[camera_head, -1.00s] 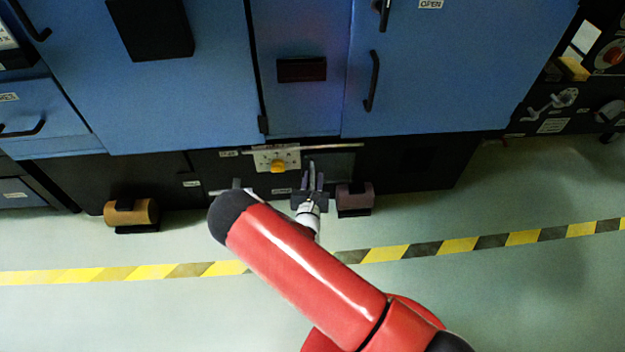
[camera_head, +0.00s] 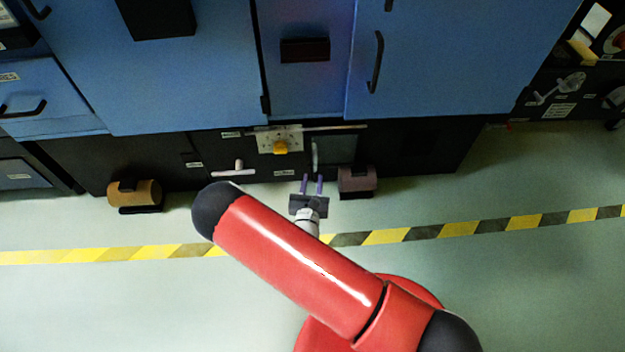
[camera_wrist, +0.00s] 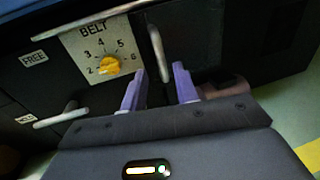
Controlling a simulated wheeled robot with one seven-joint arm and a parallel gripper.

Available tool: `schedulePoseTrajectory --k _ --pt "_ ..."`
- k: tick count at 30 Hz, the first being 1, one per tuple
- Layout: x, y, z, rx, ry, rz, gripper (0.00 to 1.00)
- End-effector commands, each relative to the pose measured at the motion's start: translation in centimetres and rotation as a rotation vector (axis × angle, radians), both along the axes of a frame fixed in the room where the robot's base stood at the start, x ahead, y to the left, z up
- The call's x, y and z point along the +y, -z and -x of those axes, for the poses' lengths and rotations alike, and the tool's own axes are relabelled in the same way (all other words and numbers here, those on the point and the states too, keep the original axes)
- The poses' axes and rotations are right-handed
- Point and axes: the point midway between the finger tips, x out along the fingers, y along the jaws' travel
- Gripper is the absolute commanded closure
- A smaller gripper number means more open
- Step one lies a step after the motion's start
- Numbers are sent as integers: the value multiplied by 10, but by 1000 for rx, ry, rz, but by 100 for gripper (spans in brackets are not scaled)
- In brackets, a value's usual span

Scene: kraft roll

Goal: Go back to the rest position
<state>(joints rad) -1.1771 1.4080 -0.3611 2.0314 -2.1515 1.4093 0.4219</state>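My gripper (camera_head: 312,185) is in front of the black lower panel of the blue machine, with its two purple fingers apart and nothing between them. In the wrist view my gripper (camera_wrist: 160,88) points at the panel, its fingers clear of the upright pale handle (camera_wrist: 159,52). The yellow BELT dial (camera_wrist: 109,65) is on a pale plate to the left of the fingers. It also shows in the head view (camera_head: 280,147). My red arm reaches in from the lower right.
A tan roll (camera_head: 134,193) is at the machine's foot on the left, and a brownish roll (camera_head: 357,180) is just right of my gripper. A pale T-shaped handle (camera_head: 236,169) sticks out left of the dial. Green floor with a striped tape line (camera_head: 440,232) lies clear in front.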

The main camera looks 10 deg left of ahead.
Motion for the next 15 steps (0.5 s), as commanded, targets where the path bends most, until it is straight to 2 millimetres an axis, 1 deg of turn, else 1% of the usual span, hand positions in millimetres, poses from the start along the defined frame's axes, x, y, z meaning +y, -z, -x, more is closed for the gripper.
schedulePoseTrajectory --k 8,10,11,13,14,15 --pt "0 0 -1 0 1 -1 70" --pt "-2 -5 -3 -5 18 -11 70" --pt "-4 -10 -5 -8 35 -20 70" --pt "-15 -27 -12 -23 104 -58 70" --pt "-21 -38 -16 -32 148 -80 70" --pt "-33 -54 -21 -43 216 -116 70"
